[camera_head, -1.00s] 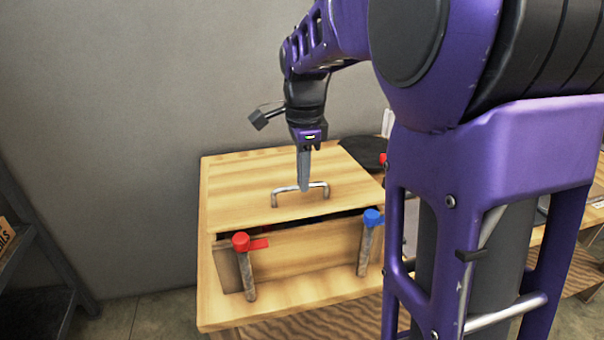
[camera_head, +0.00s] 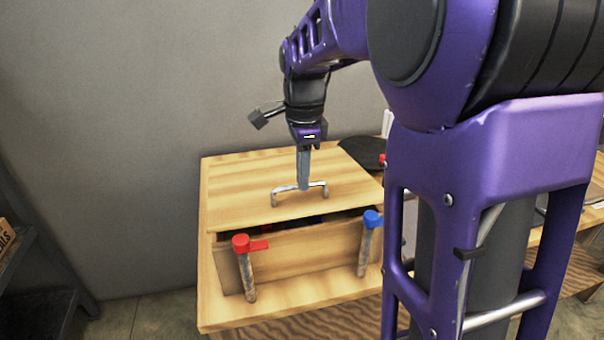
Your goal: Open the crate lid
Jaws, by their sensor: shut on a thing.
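The wooden crate (camera_head: 305,253) stands on a wooden table. Its flat wooden lid (camera_head: 245,190) lies over the top, with a dark gap showing between the lid's front edge and the crate's front wall. A silver bar handle (camera_head: 285,190) is fixed on the lid. My gripper (camera_head: 304,186) points straight down and is shut on the middle of the handle, its fingers hiding part of the bar. Small coloured things inside the crate show through the gap, too dark to make out.
A grey wall (camera_head: 130,130) is behind. A dark shelf (camera_head: 35,275) is at the left. My arm hides much of the right side.

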